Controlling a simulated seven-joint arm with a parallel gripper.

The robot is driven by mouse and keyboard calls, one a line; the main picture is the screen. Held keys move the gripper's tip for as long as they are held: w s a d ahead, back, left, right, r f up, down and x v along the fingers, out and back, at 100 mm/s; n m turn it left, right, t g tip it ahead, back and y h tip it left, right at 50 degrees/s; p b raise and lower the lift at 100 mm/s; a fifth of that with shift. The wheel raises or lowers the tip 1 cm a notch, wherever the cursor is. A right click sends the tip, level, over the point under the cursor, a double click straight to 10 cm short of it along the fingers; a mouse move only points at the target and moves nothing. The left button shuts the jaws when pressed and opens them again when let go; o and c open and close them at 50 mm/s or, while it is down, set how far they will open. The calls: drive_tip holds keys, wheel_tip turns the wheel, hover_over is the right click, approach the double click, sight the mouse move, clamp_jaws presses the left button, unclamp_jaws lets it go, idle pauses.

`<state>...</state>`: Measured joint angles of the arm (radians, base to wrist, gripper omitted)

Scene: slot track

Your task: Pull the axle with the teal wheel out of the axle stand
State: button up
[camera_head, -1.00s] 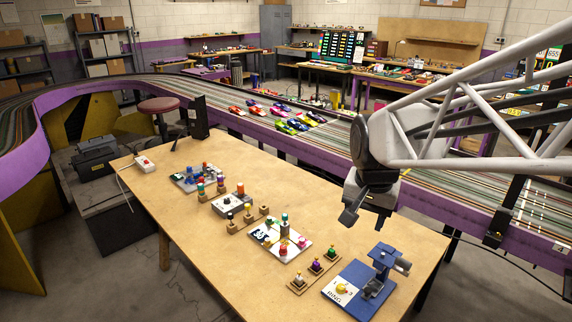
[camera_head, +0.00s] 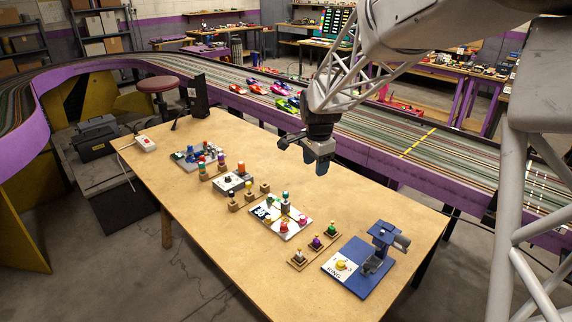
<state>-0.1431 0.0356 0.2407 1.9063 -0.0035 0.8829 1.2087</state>
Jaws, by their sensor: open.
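My gripper (camera_head: 314,160) hangs above the far side of the table, open, with nothing visible between its fingers. It is apart from the small parts below. A small teal or blue-green piece (camera_head: 285,196) tops a grey post on a white board (camera_head: 267,207) near the table's middle; it is too small to tell whether it is the teal wheel. A wooden strip (camera_head: 301,264) to the right holds upright pieces with white, purple and green parts. Another strip (camera_head: 236,208) stands left of the board. Which of these is the axle stand I cannot tell.
A blue press-like fixture (camera_head: 385,235) on a blue base stands at the table's right end. More coloured parts stand on the far-left strip and board (camera_head: 188,165). A slot track with toy cars (camera_head: 258,88) runs behind the table. The table's front (camera_head: 240,262) is clear.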

drive_tip(key=w+a+f+m, duration=0.3)
drive_tip(key=w+a+f, duration=0.1)
drive_tip(key=w+f, duration=0.45)
drive_tip(key=m, duration=0.3)
hover_over(286, 193)
drive_tip(key=shift+g, duration=0.4)
wheel_tip(286, 193, down, 7)
drive_tip(key=shift+w+a+f, duration=0.1)
drive_tip(key=shift+w, duration=0.05)
drive_tip(key=shift+f, duration=0.15)
drive_tip(key=shift+f, duration=3.8)
clamp_jaws()
drive_tip(key=shift+r, duration=3.85)
